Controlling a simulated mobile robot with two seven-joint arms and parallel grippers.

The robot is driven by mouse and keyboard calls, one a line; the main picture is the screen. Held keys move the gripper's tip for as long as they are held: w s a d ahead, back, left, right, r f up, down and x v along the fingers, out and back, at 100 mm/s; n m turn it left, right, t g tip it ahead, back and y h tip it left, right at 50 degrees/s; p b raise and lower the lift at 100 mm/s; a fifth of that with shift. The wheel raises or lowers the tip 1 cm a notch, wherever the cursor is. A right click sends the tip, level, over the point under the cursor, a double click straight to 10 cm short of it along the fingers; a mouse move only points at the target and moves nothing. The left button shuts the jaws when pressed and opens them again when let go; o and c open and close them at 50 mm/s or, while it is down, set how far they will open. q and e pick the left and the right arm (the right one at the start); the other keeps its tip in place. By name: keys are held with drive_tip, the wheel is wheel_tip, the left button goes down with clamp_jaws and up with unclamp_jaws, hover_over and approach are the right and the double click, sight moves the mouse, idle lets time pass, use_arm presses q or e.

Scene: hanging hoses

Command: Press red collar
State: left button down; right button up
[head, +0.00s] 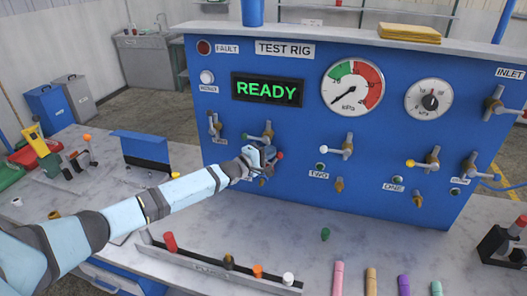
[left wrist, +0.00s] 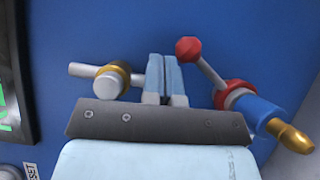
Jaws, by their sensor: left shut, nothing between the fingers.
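The red collar (left wrist: 228,92) is a ring at the base of a blue fitting (left wrist: 258,112) with a brass tip (left wrist: 291,134), right of my fingers in the left wrist view. In the head view my gripper hides the collar.
The blue test rig panel (head: 385,125) carries gauges, several valves and a READY display (head: 267,90). A rail (head: 215,268) with several coloured caps lies on the bench. A dark block (head: 500,245) sits at the right.

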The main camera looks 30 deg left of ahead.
use_arm(q)
drive_tip(key=shift+d, duration=0.4)
drive_tip(key=shift+d+f, duration=0.1)
idle(0.3)
drive_tip(key=b+v, duration=0.2)
drive_tip(key=v, duration=1.1)
drive_tip(key=shift+s, duration=0.3)
